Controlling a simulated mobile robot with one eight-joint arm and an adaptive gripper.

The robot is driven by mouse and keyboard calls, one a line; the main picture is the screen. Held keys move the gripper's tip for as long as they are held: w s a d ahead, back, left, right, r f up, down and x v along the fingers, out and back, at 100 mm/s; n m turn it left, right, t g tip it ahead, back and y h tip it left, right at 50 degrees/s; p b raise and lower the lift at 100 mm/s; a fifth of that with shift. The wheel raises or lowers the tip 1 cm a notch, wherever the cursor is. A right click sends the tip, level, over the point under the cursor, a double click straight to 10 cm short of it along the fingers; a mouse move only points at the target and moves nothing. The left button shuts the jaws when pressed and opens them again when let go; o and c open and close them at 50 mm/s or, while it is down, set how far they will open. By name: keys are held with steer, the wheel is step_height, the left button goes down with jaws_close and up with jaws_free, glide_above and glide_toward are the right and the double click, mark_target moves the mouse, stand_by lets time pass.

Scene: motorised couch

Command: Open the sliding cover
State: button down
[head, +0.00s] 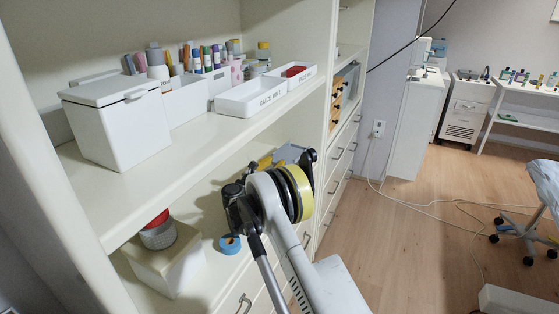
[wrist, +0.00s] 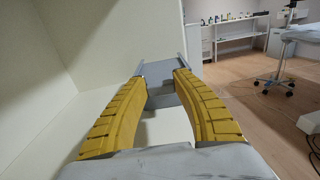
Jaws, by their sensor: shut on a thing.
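A grey flat piece with raised side edges, which looks like the sliding cover (wrist: 160,72), sits between my fingertips in the wrist view. In the head view a grey part of it (head: 291,153) shows on the lower shelf, just beyond my wrist. My gripper (wrist: 162,88) has two yellow ribbed fingers, closed against the two sides of the grey piece. In the head view my gripper (head: 277,158) is mostly hidden behind my own arm; only a bit of yellow finger shows. I cannot tell how far the cover has slid.
The upper shelf (head: 190,140) above holds a white lidded box (head: 118,120), open trays (head: 252,97) and bottles. On the lower shelf are a white box (head: 175,262), a red-topped can (head: 158,232) and a blue tape roll (head: 230,244). The wooden floor (head: 400,230) at right is mostly clear.

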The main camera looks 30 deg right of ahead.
steer(key=v, duration=0.7)
steer(key=shift+s+a, duration=0.15)
steer(key=shift+a, duration=0.05)
steer(key=c, duration=0.9)
jaws_free()
steer(key=shift+c, duration=0.2)
steer(key=shift+r, duration=0.1)
step_height(320, 180, up, 10)
